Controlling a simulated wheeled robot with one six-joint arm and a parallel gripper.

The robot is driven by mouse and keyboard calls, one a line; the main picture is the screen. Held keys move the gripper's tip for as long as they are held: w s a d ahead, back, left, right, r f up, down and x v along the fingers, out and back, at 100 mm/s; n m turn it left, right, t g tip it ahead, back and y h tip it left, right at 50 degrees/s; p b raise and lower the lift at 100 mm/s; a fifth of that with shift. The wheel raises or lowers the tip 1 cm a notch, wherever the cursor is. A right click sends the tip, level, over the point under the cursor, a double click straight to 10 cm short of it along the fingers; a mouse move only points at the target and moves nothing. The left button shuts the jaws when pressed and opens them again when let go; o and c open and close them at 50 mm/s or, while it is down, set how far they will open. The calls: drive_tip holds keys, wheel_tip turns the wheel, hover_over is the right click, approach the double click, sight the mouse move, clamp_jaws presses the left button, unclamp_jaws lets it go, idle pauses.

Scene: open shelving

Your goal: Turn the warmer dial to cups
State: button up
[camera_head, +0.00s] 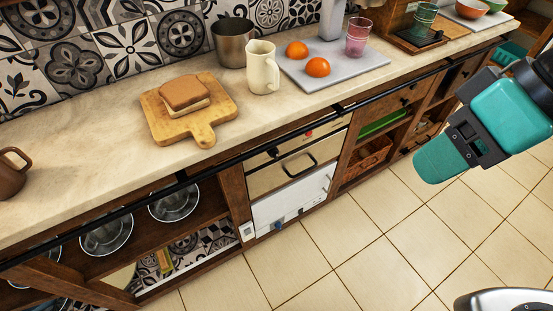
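A built-in appliance with a cream upper front (268,180) and a white lower front (292,197) sits under the counter, left of centre. A blue knob (278,226) shows at the foot of the white front, with small dark marks beside it. A dark knob (272,152) and a red one (308,133) show on the top strip. I cannot tell which knob is the warmer dial, and no labels or pointer are readable. My gripper (437,163), with a teal end, hangs over the floor at the right, well apart from the appliance. Its finger gap is not visible.
A black rail (235,158) runs along the counter front (60,180). A breadboard (205,132) with bread, a pitcher (263,68), a metal cup (233,42) and a grey tray (345,72) with oranges stand above. The tiled floor (350,235) before the appliance is clear.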

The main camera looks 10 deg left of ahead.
drive_tip(key=shift+o, duration=0.3)
drive_tip(key=w+a+f+t+b, duration=0.1)
drive_tip(key=w+f+t+b, duration=0.1)
drive_tip(key=f+b, duration=0.6)
drive_tip(key=w+a+f+n+t+b, duration=0.1)
drive_tip(key=w+f+t+b, duration=0.1)
drive_tip(key=w+f+b, duration=0.3)
wheel_tip(320, 180, down, 5)
drive_tip(key=b, duration=0.3)
drive_tip(key=shift+a+t, duration=0.3)
drive_tip(key=n+t+y+b, duration=0.6)
drive_tip(key=n+t+b, duration=0.4)
drive_tip(key=b, duration=1.5)
approach(276, 157)
drive_tip(key=p+x, duration=0.8)
drive_tip(key=shift+w+a+r+p, duration=0.1)
drive_tip(key=shift+w+p, duration=0.2)
drive_tip(key=shift+p, duration=0.1)
drive_tip(key=shift+w+a, duration=0.45)
drive_tip(key=shift+w, duration=0.15)
